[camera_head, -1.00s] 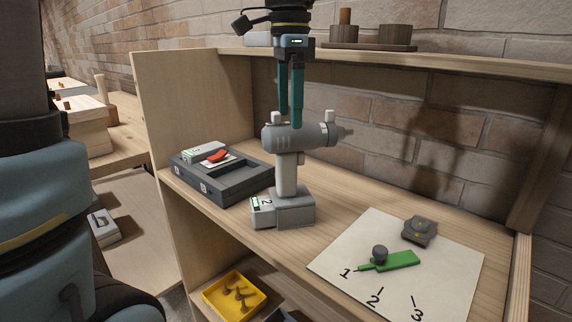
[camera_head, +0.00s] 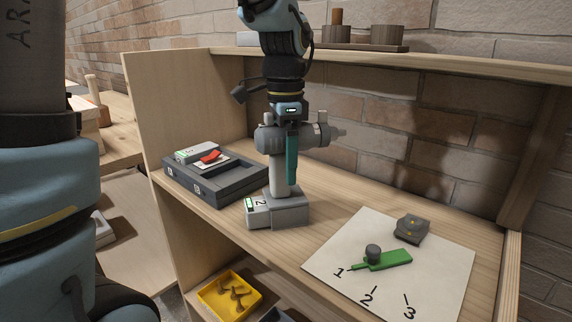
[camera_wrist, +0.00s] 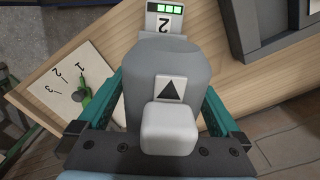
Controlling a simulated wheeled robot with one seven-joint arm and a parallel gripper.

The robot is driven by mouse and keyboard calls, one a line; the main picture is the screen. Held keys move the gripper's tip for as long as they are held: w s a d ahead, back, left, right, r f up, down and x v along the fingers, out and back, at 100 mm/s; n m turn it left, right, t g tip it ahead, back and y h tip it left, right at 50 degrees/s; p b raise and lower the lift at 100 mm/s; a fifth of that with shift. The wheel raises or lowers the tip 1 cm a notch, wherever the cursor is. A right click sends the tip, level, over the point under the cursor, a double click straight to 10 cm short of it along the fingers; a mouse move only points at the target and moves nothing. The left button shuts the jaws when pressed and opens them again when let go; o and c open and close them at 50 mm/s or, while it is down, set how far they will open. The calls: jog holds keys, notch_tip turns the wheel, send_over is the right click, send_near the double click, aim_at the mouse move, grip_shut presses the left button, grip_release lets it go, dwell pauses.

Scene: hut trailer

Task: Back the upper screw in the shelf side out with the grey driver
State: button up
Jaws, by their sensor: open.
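The grey driver (camera_head: 282,172) stands upright on its battery base on the shelf board, its nose pointing right. The base shows a label "2" with a green strip. My gripper (camera_head: 291,180) is lowered over the driver from above, with one teal finger visible in front of the handle. In the wrist view the driver (camera_wrist: 178,65) lies between the two open teal fingers of my gripper (camera_wrist: 165,95), with gaps on both sides. An arrow mark shows on its top. The shelf side (camera_head: 175,100) stands at the left; I cannot make out a screw on it.
A dark tray (camera_head: 228,184) with a charger-like block and red piece sits left of the driver. A white numbered sheet (camera_head: 330,250) with a green tool (camera_head: 385,261) and dark block (camera_head: 411,229) lies at right. A yellow bin (camera_head: 215,304) is below. An upper shelf (camera_head: 450,66) runs behind.

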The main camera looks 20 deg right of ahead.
jog(key=shift+c, duration=0.2)
grip_shut()
dwell(0.6)
